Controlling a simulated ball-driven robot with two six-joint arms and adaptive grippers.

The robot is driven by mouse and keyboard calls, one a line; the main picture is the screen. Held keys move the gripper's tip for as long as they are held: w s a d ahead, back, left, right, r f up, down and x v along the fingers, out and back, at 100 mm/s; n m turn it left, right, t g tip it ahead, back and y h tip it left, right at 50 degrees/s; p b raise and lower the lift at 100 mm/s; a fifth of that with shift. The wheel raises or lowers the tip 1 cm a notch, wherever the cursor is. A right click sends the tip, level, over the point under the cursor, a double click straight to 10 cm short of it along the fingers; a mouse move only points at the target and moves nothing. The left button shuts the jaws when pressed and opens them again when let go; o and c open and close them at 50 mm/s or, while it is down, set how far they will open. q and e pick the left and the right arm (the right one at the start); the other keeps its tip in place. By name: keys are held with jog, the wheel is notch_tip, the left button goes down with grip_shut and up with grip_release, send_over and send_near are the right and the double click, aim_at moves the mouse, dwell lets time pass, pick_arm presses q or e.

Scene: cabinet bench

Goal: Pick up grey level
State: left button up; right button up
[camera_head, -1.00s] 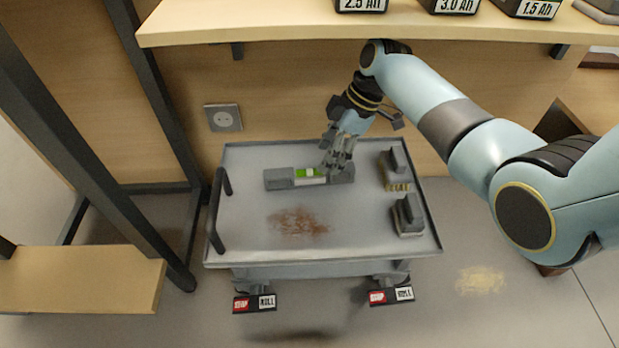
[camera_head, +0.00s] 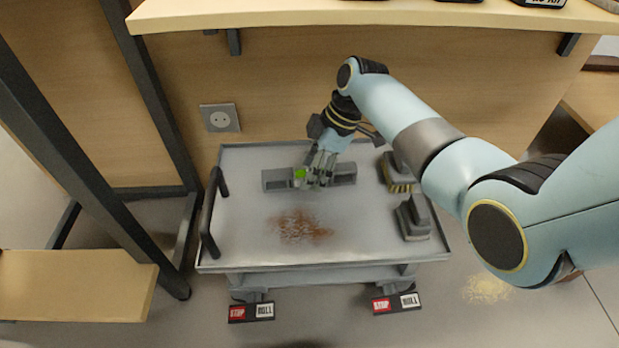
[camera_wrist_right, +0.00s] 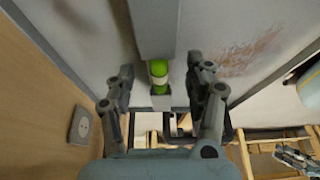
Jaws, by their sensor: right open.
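The grey level (camera_head: 343,174) lies on the grey cart top, near its back edge, with a green vial window near its middle. In the right wrist view the level (camera_wrist_right: 154,28) runs up the picture, its green vial (camera_wrist_right: 158,72) between the fingers. My right gripper (camera_head: 322,180) is open, its fingers over the middle of the level. In the wrist view the right gripper (camera_wrist_right: 163,88) has one finger on each side of the level, with gaps visible; I cannot tell whether they touch it. My left gripper is not in the head view.
A brown stain (camera_head: 299,226) marks the cart top (camera_head: 245,235). A black handle (camera_head: 210,215) is at left. A wooden shelf (camera_head: 330,14) overhangs the back.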

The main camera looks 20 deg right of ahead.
grip_shut()
jog(key=shift+r, duration=0.2)
dwell(0.4)
